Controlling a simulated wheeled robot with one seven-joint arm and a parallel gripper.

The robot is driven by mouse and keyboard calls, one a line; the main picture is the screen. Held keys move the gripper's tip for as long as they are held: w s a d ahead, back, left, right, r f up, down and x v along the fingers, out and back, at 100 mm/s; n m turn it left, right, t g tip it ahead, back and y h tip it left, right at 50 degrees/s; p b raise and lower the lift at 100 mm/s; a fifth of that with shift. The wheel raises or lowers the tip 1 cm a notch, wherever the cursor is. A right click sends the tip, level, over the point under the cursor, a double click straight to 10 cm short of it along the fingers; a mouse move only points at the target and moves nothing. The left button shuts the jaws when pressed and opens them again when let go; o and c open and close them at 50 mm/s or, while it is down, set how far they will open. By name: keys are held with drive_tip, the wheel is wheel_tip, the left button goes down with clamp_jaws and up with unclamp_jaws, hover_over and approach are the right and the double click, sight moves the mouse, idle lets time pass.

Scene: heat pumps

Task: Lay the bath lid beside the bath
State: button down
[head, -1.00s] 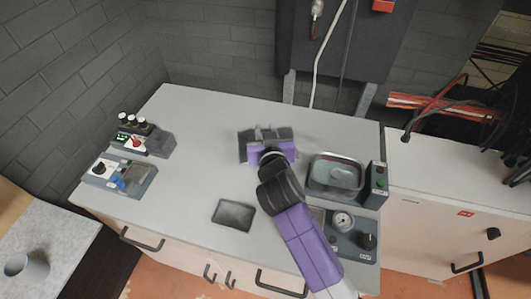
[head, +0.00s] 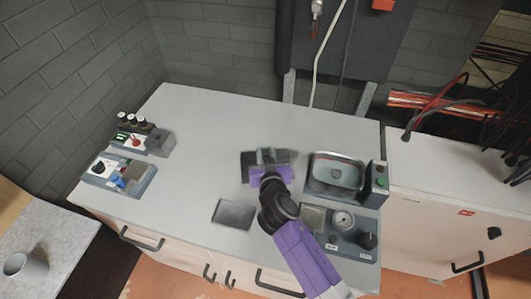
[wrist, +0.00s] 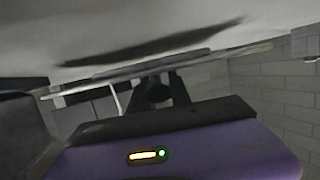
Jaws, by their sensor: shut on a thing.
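The bath (head: 312,188) is a grey box with an open rectangular basin, at the right of the bench in the head view. My gripper (head: 266,158) is over the bench, left of the bath and apart from it. In the wrist view my gripper (wrist: 160,88) is shut on a thin flat plate, seen nearly edge-on, which looks like the bath lid (wrist: 200,62). The pale bench surface and a dark shadow show close to the plate. I cannot tell whether the plate touches the bench. In the head view my gripper mostly hides the plate.
A dark flat rectangular pad (head: 233,214) lies in front of my gripper. A gauge panel (head: 345,222) stands in front of the bath. Two small devices (head: 140,138) (head: 120,176) stand at the left end. The middle-left and back of the bench (head: 195,150) are clear.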

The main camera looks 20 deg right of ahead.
drive_tip(key=shift+s+f+b, duration=0.1)
drive_tip(key=shift+f+b, duration=0.35)
drive_tip(key=shift+b, duration=0.2)
drive_tip(key=shift+s+f+b, duration=0.15)
drive_tip(key=shift+f+b, duration=0.15)
drive_tip(key=c, duration=1.2)
unclamp_jaws()
drive_tip(key=shift+d+f, duration=0.1)
drive_tip(key=shift+f, duration=0.05)
drive_tip(key=shift+r+p, duration=0.7)
drive_tip(key=shift+p, duration=0.35)
drive_tip(key=b+v, duration=0.2)
drive_tip(key=v, duration=0.9)
drive_tip(key=shift+r, duration=0.15)
drive_tip(key=shift+s+a+r, duration=0.2)
drive_tip(key=shift+s+a, duration=0.05)
